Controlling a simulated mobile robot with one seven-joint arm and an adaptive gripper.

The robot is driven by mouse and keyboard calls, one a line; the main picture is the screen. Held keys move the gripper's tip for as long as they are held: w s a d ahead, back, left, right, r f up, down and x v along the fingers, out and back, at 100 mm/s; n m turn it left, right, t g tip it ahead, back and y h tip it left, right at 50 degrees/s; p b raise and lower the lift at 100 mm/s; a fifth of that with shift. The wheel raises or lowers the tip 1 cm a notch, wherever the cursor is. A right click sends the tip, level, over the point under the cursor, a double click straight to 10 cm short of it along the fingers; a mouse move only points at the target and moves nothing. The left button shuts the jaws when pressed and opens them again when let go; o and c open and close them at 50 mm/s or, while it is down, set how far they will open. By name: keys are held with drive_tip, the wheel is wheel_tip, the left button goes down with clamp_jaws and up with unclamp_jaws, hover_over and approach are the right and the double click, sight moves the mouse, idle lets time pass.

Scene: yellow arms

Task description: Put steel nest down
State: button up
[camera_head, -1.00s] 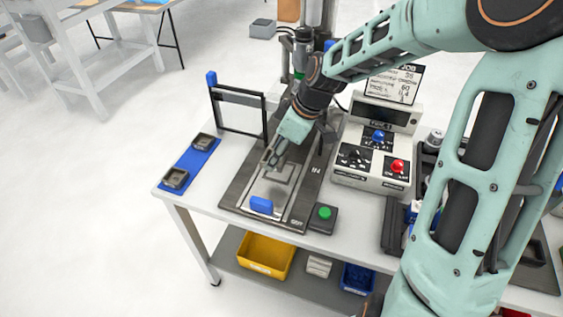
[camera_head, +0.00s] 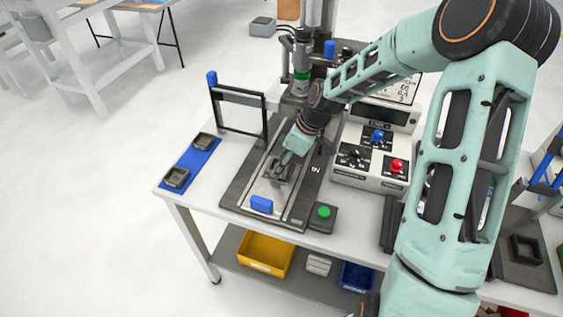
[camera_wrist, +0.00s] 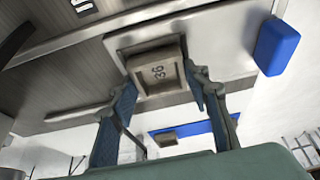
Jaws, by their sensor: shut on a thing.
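The steel nest (camera_wrist: 157,72), a small square grey cup marked 36, is between the fingers of my gripper (camera_wrist: 163,98) in the wrist view. My gripper (camera_head: 281,170) is shut on it, one finger at each side. In the head view the nest (camera_head: 277,174) shows small and partly hidden below the fingers. It is over the pale metal plate (camera_head: 263,191) of the press fixture, behind the blue block (camera_head: 262,204). I cannot tell whether the nest touches the plate.
Two similar nests sit on a blue strip (camera_head: 191,160) at the table's left. A black upright frame (camera_head: 239,111) stands behind the fixture. A green button box (camera_head: 323,213) and a control box (camera_head: 375,150) stand to the right. Another dark nest (camera_head: 525,250) is at far right.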

drive_tip(key=shift+s+d+f+b, duration=0.1)
drive_tip(key=shift+s+f+b, duration=0.1)
drive_tip(key=shift+f+b, duration=0.35)
drive_tip(key=o, duration=1.2)
drive_tip(key=shift+s+f, duration=0.1)
drive_tip(key=shift+c, duration=0.2)
drive_tip(key=o, duration=0.3)
drive_tip(key=shift+f, duration=0.2)
drive_tip(key=shift+r, duration=0.1)
drive_tip(key=v, duration=0.9)
drive_tip(key=w+v, duration=0.1)
drive_tip(key=v, duration=0.3)
drive_tip(key=shift+a+r+p, duration=0.3)
drive_tip(key=shift+r+p, duration=0.05)
drive_tip(key=shift+p, duration=0.05)
drive_tip(key=shift+s, duration=0.1)
